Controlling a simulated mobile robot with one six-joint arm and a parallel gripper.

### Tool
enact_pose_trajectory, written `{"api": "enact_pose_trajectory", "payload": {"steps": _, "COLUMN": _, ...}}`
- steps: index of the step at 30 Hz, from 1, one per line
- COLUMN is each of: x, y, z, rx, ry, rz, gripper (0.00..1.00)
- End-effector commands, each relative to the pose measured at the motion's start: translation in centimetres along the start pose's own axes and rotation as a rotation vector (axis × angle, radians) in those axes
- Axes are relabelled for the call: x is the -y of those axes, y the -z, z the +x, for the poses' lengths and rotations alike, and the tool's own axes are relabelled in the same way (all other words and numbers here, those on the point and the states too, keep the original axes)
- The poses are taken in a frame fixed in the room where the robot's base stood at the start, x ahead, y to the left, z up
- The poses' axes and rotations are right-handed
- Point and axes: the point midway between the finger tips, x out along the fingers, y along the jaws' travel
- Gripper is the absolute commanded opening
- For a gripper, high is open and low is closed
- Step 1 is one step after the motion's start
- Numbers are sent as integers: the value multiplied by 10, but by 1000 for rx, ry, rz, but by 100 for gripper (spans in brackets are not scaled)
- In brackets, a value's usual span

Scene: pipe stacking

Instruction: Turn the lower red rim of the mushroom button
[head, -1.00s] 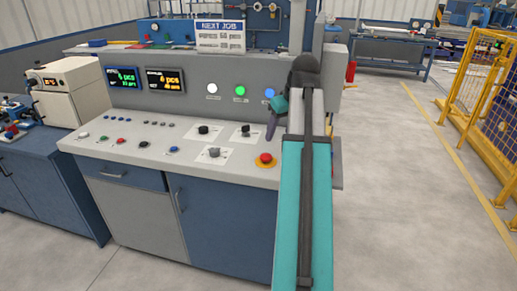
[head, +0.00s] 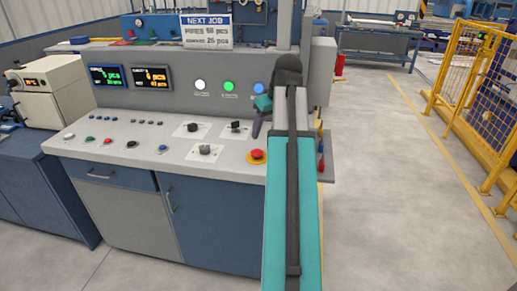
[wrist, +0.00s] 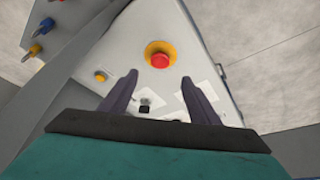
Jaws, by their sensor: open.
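The red mushroom button (head: 257,155) sits on a yellow-orange base at the right end of the control panel's sloping top. In the wrist view the button (wrist: 160,60) shows from above with its yellow ring around it, beyond my fingertips. My gripper (head: 256,130) is above the panel, behind the button in the head view, and apart from it. In the wrist view my gripper (wrist: 160,82) is open and empty, its two dark fingers spread wide. The lower rim of the button is too small to make out.
Black selector knobs (head: 205,150) on white plates and several small push buttons stand left of the red button. Lit white, green and blue lamps (head: 229,87) are on the upright panel behind. Screwdriver-like tools (head: 321,165) hang at the panel's right side. Open floor lies to the right.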

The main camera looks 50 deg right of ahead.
Motion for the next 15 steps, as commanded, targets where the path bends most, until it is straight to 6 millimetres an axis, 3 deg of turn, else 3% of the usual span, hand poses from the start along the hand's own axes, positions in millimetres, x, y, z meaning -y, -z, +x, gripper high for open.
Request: {"api": "enact_pose_trajectory", "payload": {"steps": 15, "x": 1, "y": 0, "z": 58, "rx": 2, "ry": 1, "rz": -2, "gripper": 56}}
